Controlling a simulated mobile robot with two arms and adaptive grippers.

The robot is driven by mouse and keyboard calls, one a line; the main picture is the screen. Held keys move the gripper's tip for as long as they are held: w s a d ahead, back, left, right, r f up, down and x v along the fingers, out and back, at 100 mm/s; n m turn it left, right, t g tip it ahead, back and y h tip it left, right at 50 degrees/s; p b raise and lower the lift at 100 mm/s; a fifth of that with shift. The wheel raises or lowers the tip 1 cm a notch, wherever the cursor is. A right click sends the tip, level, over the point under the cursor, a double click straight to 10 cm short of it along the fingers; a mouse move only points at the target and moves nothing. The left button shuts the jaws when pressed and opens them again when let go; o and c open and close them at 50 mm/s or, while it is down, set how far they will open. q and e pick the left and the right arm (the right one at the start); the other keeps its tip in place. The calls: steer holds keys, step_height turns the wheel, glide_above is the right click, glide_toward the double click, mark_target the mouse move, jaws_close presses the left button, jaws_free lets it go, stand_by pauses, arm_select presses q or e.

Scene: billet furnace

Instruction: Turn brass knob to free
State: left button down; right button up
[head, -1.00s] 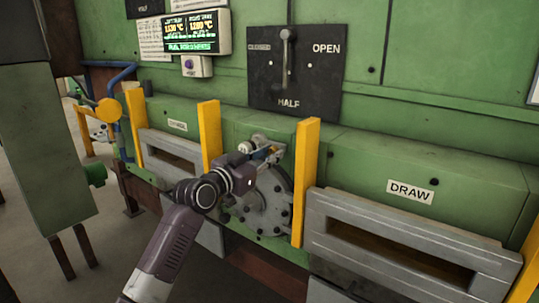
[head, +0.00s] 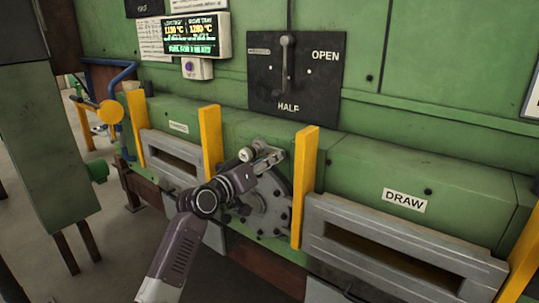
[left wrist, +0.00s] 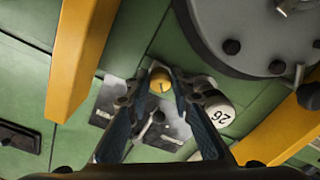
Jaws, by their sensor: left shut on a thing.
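The brass knob (left wrist: 160,80) is a small round yellow cap with a line mark. In the left wrist view it sits between the fingertips of my left gripper (left wrist: 161,88). My left gripper (head: 268,153) is shut on the knob; in the head view the fingers hide the knob. A metal plate (left wrist: 155,135) lies behind the fingers on the green housing. A white cylinder marked 26 (left wrist: 215,112) is right beside the right finger; it also shows in the head view (head: 246,154). My right gripper is not in view.
A round grey bolted cover (head: 268,205) sits just below the gripper. Yellow upright bars (head: 305,185) and (head: 210,140) flank the spot. A grey DRAW door (head: 400,255) is to the right.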

arm_select(q)
steer(key=n+p, duration=0.6)
steer(key=n, duration=0.4)
steer(key=shift+n, duration=0.4)
stand_by(0.4)
steer(key=c, duration=1.7)
jaws_free()
steer(key=v, duration=1.2)
steer(key=shift+a, duration=0.15)
